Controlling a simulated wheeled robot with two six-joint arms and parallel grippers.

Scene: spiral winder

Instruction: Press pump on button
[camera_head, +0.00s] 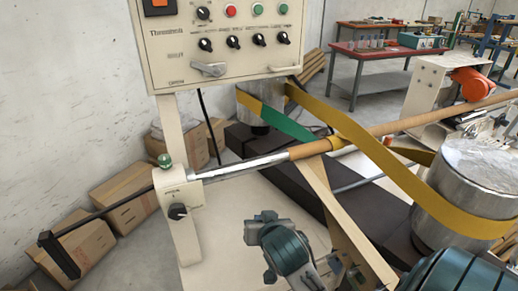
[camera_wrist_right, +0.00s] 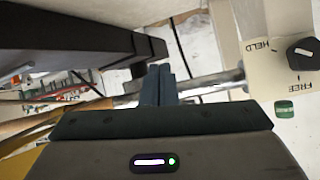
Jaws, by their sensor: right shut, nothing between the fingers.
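The cream control panel (camera_head: 222,45) is at the top of the head view. It carries a red button (camera_head: 231,10), a green button (camera_head: 257,9) and another green button (camera_head: 283,8); their labels are too small to read. A separate green button (camera_head: 164,161) tops the cream post, and it also shows in the wrist view (camera_wrist_right: 284,108). My right gripper (camera_head: 263,219) is below the panel and the mandrel, apart from the buttons. Its fingers are together and empty in the wrist view (camera_wrist_right: 158,85). My left gripper is out of view.
A steel mandrel (camera_head: 245,164) with a brown tube (camera_head: 400,125) crosses the middle. A yellow belt (camera_head: 370,150) loops around a metal drum (camera_head: 482,165) at right. A black selector knob (camera_head: 177,211) is on the post. Cardboard boxes (camera_head: 125,196) stand by the wall.

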